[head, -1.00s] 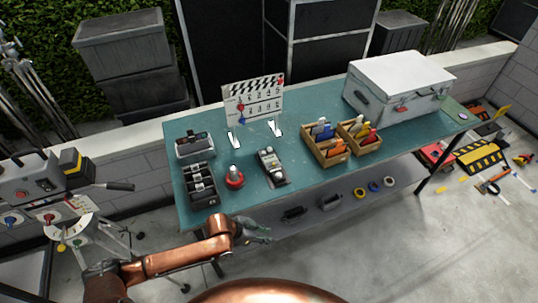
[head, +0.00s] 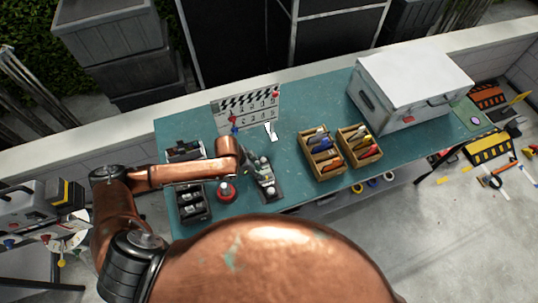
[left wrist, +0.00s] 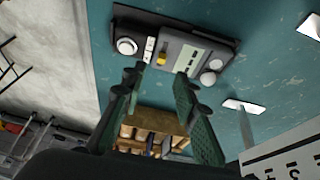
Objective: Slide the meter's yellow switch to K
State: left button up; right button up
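The meter (head: 267,187) is a dark grey device with pale knobs, lying on the teal table. In the left wrist view the meter (left wrist: 185,50) shows a light panel, round white knobs and a small yellow switch (left wrist: 162,59). The letter marks are too small to read. My left gripper (head: 250,160) is over the meter's far end in the head view. In the left wrist view my left gripper (left wrist: 161,77) has its two fingers apart with nothing between them, tips close to the yellow switch in the picture. I cannot tell whether they touch the meter. My right gripper is not in view.
A clapperboard (head: 250,106) stands behind the meter. Wooden boxes (head: 324,171) and a white case (head: 410,88) are to the right. Bare table lies between meter and boxes.

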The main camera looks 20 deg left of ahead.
aim_at(266, 176)
pick_arm(q)
jog(key=shift+w+f, duration=0.2)
jog(key=shift+w, duration=0.35)
jog(key=f, duration=0.1)
jog(key=d+f, duration=0.1)
jog(key=s+f, duration=0.1)
jog(key=shift+d+f+p, duration=0.2)
jog(key=shift+f+p, duration=0.15)
jog(key=shift+f, duration=0.05)
jog(key=shift+w+d+f, duration=0.2)
jog(key=shift+w+f, duration=0.35)
jog(key=shift+f, duration=0.1)
jog(key=shift+w+d+f, duration=0.15)
jog(key=shift+w+f, duration=0.35)
jog(key=shift+f, duration=0.1)
jog(key=shift+s+r, duration=0.2)
jog(key=shift+s, duration=0.35)
jog(key=shift+c, duration=1)
jog(key=shift+w+f, duration=0.1)
jog(key=shift+w, duration=0.2)
jog(key=shift+c, duration=1.5)
jog(key=shift+s, duration=0.15)
grip_shut()
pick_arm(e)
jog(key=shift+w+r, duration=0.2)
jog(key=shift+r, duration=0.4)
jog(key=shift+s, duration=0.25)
